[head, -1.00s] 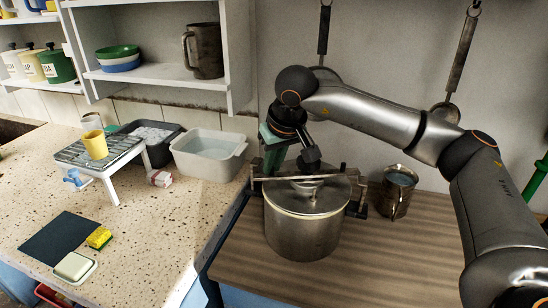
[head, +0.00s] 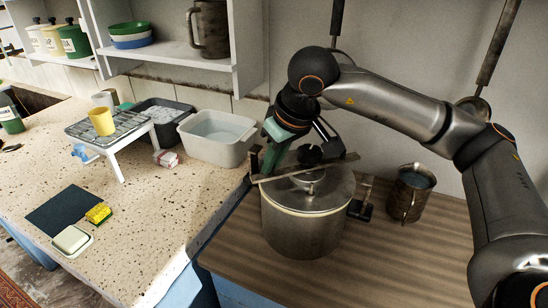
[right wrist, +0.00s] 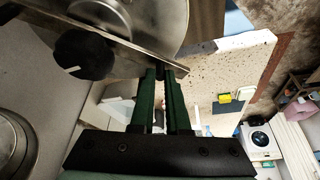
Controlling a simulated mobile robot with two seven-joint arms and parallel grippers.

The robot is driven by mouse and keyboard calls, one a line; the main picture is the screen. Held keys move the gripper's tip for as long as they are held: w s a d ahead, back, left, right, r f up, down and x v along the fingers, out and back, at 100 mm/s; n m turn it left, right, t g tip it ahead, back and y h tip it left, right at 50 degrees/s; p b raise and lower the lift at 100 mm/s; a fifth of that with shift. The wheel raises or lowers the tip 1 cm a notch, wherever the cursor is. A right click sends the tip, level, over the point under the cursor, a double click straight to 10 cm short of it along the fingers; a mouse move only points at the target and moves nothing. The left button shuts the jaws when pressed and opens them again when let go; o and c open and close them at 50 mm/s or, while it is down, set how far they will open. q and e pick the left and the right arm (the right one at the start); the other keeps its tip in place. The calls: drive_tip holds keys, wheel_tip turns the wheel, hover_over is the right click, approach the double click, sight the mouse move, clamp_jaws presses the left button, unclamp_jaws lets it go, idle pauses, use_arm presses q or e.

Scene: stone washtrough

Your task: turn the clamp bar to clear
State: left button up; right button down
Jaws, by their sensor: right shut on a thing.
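The steel pot (head: 303,228) stands on the wooden worktop with its lid on. The clamp bar (head: 325,168) lies across above the lid, under a black knob (head: 309,154); the bar (right wrist: 125,36) and knob (right wrist: 83,53) also show in the right wrist view. My right gripper (head: 262,170) is shut on the bar's left end; its green fingers (right wrist: 165,80) meet the bar's end in the wrist view. The bar's right end points back, apart from the right upright bracket (head: 361,195). The left bracket is hidden or hard to make out. My left gripper is not in view.
A metal mug (head: 411,194) stands right of the pot near the wall. A whitish basin (head: 217,137) stands on the speckled counter to the left, close to my gripper. The wooden worktop (head: 400,255) in front is clear.

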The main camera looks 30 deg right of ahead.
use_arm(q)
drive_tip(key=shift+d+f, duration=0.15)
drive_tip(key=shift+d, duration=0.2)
use_arm(e)
drive_tip(key=shift+s+n, duration=0.45)
drive_tip(key=shift+n, duration=0.15)
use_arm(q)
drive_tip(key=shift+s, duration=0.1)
use_arm(e)
drive_tip(key=shift+y, duration=0.3)
drive_tip(key=c, duration=1.2)
unclamp_jaws()
drive_tip(key=shift+s+r, duration=0.1)
drive_tip(key=shift+r, duration=0.05)
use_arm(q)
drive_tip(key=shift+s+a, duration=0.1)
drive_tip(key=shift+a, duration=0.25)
use_arm(e)
drive_tip(key=v, duration=1.2)
drive_tip(key=shift+r, duration=0.2)
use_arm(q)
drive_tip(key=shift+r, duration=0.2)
